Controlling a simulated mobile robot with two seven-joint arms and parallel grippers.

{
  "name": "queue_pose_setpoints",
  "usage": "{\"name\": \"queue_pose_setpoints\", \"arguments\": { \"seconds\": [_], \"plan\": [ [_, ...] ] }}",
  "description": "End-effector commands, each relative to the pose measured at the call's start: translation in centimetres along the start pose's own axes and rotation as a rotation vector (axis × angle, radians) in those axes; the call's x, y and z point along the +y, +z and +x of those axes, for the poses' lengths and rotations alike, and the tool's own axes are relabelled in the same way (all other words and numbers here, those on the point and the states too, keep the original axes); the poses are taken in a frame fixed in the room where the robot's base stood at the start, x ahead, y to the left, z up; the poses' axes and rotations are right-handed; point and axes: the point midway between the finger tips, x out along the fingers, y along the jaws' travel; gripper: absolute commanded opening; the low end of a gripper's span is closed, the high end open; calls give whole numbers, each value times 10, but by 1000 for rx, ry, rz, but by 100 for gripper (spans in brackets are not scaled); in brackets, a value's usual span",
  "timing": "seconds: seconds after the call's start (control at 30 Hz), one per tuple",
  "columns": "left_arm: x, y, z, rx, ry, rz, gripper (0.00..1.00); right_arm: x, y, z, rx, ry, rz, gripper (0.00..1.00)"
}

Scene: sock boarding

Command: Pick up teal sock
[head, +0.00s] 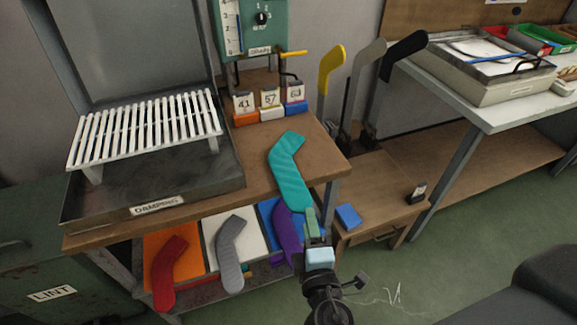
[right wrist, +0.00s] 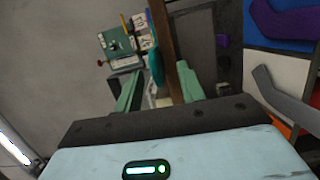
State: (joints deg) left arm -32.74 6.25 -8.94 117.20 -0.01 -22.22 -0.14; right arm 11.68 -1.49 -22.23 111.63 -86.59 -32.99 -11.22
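The teal sock (head: 290,178) is flat and bent. In the head view it overlaps the wooden table's front right edge, its lower end just above my right gripper (head: 312,222). Whether it rests on the table or stands clear of it is unclear. In the right wrist view the two green fingers of my right gripper (right wrist: 158,92) are apart. The teal sock (right wrist: 156,66) shows as a narrow strip in the gap between them, beyond the tips. I see no contact between fingers and sock. My left gripper is not in view.
A white-slatted damping tray (head: 200,190) is at left. Yellow (head: 328,72), grey and black foot-shaped boards stand behind. A low wooden stand (head: 375,195) is at right.

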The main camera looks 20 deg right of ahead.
Motion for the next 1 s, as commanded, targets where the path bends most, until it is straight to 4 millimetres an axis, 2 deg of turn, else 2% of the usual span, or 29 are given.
{"name": "queue_pose_setpoints", "arguments": {
  "seconds": [0.1, 0.27, 0.53, 0.73, 1.0],
  "plan": [
    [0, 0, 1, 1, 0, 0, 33, 7, -7, 4, 17, 31, -31, 39],
    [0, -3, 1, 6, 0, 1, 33, 8, -8, 5, 19, 34, -35, 39],
    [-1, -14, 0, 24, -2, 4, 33, 10, -9, 28, 17, 34, -33, 39],
    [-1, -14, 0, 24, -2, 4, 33, 8, -9, 33, 17, 32, -33, 39],
    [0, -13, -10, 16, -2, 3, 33, 12, -12, 68, 16, 35, -33, 39]
  ]
}}
